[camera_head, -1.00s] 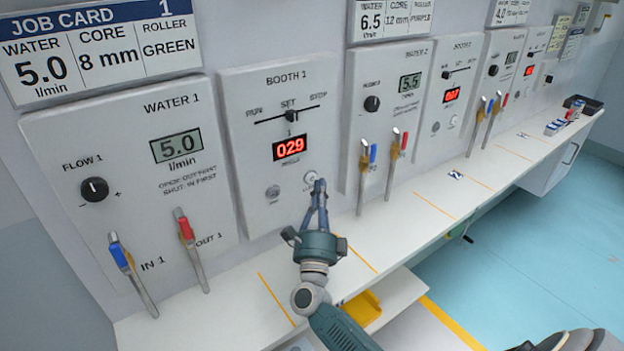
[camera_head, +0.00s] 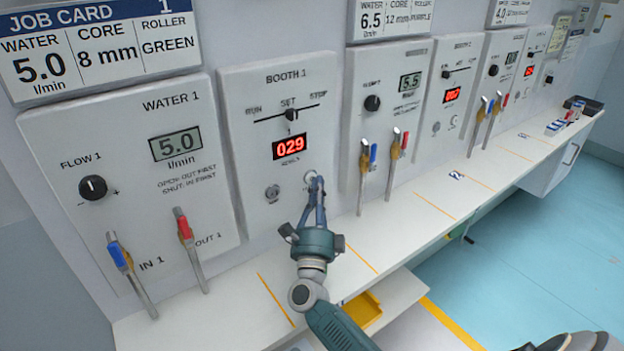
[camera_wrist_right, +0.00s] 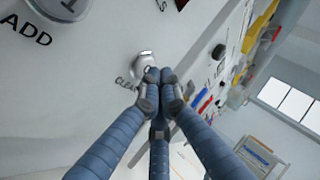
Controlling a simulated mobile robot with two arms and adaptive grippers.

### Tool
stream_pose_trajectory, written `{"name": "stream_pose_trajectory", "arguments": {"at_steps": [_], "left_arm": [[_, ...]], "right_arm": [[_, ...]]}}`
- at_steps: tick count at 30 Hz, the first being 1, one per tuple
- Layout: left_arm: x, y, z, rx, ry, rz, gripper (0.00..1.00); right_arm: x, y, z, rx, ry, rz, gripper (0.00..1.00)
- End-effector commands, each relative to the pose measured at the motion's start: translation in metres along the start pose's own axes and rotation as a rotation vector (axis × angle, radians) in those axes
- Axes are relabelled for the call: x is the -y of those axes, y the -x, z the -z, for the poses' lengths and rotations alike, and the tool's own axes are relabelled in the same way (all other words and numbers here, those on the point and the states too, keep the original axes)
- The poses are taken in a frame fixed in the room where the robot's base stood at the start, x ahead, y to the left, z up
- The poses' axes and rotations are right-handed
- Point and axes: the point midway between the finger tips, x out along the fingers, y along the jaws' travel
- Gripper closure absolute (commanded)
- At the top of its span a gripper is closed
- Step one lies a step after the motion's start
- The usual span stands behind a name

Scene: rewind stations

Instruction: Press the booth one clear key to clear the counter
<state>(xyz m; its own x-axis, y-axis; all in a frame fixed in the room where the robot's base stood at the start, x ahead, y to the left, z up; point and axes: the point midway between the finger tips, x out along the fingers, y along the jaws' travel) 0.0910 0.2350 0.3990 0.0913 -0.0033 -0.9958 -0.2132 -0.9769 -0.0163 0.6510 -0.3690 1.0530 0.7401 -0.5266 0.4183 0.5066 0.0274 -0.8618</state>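The booth one panel (camera_head: 262,105) carries a red counter display (camera_head: 289,146) that reads 029. Its round clear key (camera_head: 309,176) is at the panel's lower right; the key also shows in the wrist view (camera_wrist_right: 143,61), silver, with its label partly hidden. My right gripper (camera_head: 317,183) has its fingers together, with nothing seen between them. In the wrist view its tips (camera_wrist_right: 160,76) overlap the key's lower right edge. I cannot tell whether they touch it. My left gripper is not in view.
The add key (camera_head: 272,193) is left of the clear key and shows large in the wrist view (camera_wrist_right: 62,6). The booth lever (camera_head: 291,115) stands at SET. The white ledge (camera_head: 235,312) runs below.

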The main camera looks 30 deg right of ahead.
Motion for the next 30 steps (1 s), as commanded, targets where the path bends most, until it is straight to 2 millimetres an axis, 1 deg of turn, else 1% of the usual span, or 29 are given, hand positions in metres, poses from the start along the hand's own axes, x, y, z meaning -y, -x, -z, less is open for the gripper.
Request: {"name": "stream_pose_trajectory", "arguments": {"at_steps": [14, 21, 30], "left_arm": [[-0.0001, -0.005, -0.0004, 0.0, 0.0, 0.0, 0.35], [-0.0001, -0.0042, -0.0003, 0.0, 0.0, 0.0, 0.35], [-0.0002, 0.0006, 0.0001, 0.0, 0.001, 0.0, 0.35]], "right_arm": [[-0.0034, -0.0043, -0.0033, 0.001, -0.001, 0.0, 1.0], [-0.0025, -0.0043, -0.0033, 0.001, 0.0, 0.0, 1.0], [0.003, 0.0028, 0.0018, 0.001, 0.001, -0.001, 1.0]]}}
